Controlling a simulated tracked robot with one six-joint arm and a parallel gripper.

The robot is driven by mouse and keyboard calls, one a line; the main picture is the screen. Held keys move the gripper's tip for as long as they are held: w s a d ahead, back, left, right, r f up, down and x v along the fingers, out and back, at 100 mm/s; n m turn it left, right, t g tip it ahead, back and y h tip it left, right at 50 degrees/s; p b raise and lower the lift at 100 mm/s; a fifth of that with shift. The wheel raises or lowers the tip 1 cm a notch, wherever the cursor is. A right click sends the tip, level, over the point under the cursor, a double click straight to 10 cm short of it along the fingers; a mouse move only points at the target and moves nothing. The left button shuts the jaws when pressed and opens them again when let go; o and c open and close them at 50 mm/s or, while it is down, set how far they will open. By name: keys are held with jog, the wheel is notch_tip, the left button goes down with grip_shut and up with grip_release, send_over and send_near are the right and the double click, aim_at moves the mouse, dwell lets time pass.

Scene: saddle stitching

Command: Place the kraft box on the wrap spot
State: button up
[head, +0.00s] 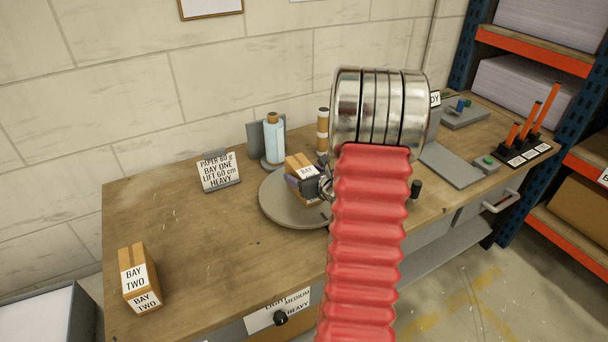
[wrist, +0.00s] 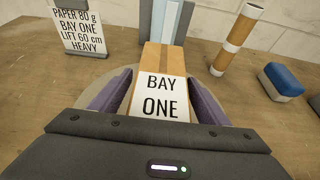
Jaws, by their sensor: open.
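A kraft box labelled BAY ONE (head: 298,164) sits on a round grey disc (head: 282,206) on the workbench. The disc may be the wrap spot; no label on it shows. My gripper (head: 312,186) is at this box, and its dark body and my arm partly hide the box and disc. In the wrist view the two purple fingers (wrist: 160,84) stand apart on either side of the box (wrist: 165,57). I cannot tell whether they touch it. A second kraft box, labelled BAY TWO (head: 134,280), stands at the bench's front left.
A sign reading BAY ONE, LIFT 60 cm, HEAVY (head: 219,171) stands left of the disc. Behind the disc are a pale blue roll (head: 274,140) and a banded brown-and-white tube (head: 323,128). A blue-topped block (wrist: 283,80) lies at right. The bench's left part is mostly clear.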

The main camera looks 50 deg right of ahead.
jog(key=v, duration=1.2)
jog(key=shift+r, duration=0.1)
dwell(0.6)
jog(key=w+a+r+n+y, duration=0.3)
jog(key=a+n, duration=0.2)
jog(key=a, duration=0.3)
jog(key=w+a+r+n+y, duration=0.25)
jog(key=a+n, duration=0.25)
jog(key=a, duration=0.3)
jog(key=s+a+r+n+g+y, duration=0.2)
jog(key=a+n+g+y, duration=0.2)
jog(key=a+n, duration=0.85)
jog(key=s+a+n+g+h, duration=0.1)
jog(key=s+a+n+g, duration=0.3)
jog(key=s+a+n, duration=0.6)
jog(key=s+r+n+h, duration=0.1)
jog(key=n, duration=0.1)
jog(key=s+r+n+h, duration=0.1)
jog(key=r+n+h, duration=0.1)
jog(key=s+r+n+h, duration=0.1)
jog(key=n, duration=0.2)
jog(key=shift+s+a+r+t, duration=0.25)
jog(key=shift+s+r+t, duration=0.1)
jog(key=shift+t, duration=0.05)
